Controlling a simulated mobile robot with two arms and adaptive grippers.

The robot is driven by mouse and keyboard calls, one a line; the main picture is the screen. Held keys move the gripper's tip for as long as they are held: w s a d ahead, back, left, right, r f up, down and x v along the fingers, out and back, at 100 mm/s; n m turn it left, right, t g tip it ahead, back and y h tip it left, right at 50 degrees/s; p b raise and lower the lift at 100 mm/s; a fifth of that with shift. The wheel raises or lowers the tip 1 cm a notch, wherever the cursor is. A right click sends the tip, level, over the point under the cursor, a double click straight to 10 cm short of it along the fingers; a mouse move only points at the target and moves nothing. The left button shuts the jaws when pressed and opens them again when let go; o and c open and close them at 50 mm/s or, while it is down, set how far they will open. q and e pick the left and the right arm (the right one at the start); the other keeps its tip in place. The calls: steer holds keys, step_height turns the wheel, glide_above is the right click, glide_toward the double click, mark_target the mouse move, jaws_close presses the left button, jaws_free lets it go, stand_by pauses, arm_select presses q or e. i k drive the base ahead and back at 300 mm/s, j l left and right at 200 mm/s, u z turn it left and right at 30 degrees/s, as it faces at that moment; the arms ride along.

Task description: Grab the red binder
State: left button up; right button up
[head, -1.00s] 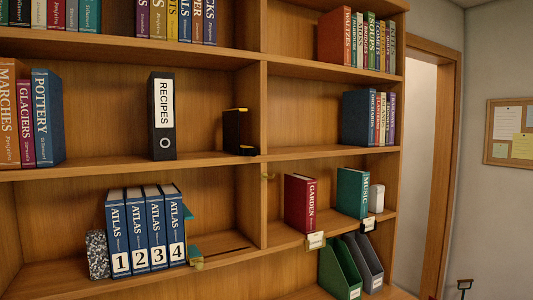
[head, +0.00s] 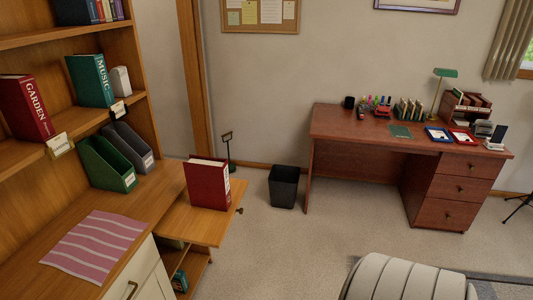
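A red binder or thick book (head: 207,184) stands upright on a pulled-out wooden board (head: 196,222) beside the shelf unit. Its cover faces left of centre, pale pages show along the top, and a light label is on its narrow right side. A second red volume marked GARDEN (head: 27,108) stands on the shelf at the far left. I cannot tell for certain which of the two is a binder. Neither of my grippers shows in the head view.
Green and grey file holders (head: 105,165) and a striped pink cloth (head: 95,244) lie on the cabinet top. A black bin (head: 284,187) stands beyond the board. A reddish desk (head: 355,130) is at the back. A white padded seat (head: 405,279) is at the bottom. Carpet between is clear.

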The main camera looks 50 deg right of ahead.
mark_target(208, 179)
steer(key=l+z, duration=0.1)
steer(key=z, duration=1.1)
steer(key=k+l, duration=0.05)
